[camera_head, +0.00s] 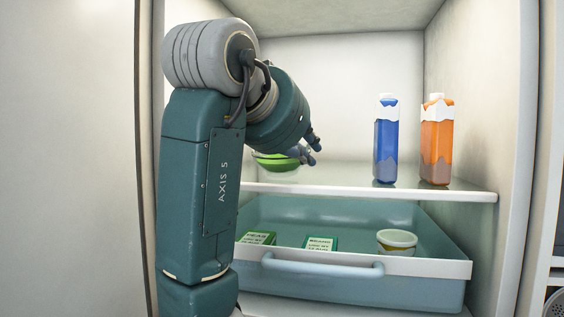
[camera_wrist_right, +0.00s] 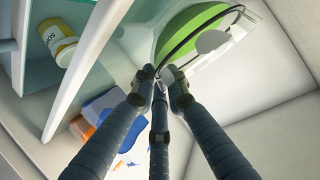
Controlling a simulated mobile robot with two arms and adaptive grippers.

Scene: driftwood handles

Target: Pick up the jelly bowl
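The jelly bowl (camera_head: 278,164) holds green jelly and is at the left of the upper fridge shelf, partly hidden behind my right arm. My right gripper (camera_head: 308,152) is at the bowl's right rim. In the right wrist view the fingers of my right gripper (camera_wrist_right: 160,82) come close together at the near edge of the green jelly bowl (camera_wrist_right: 190,28), and they look shut on its rim. I cannot tell whether the bowl's base touches the shelf. My left gripper is not in view.
A blue bottle (camera_head: 386,140) and an orange bottle (camera_head: 437,141) stand right on the shelf (camera_head: 400,192). Below, an open drawer (camera_head: 350,290) holds two green packs (camera_head: 321,243) and a lidded tub (camera_head: 397,241). The shelf between bowl and bottles is clear.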

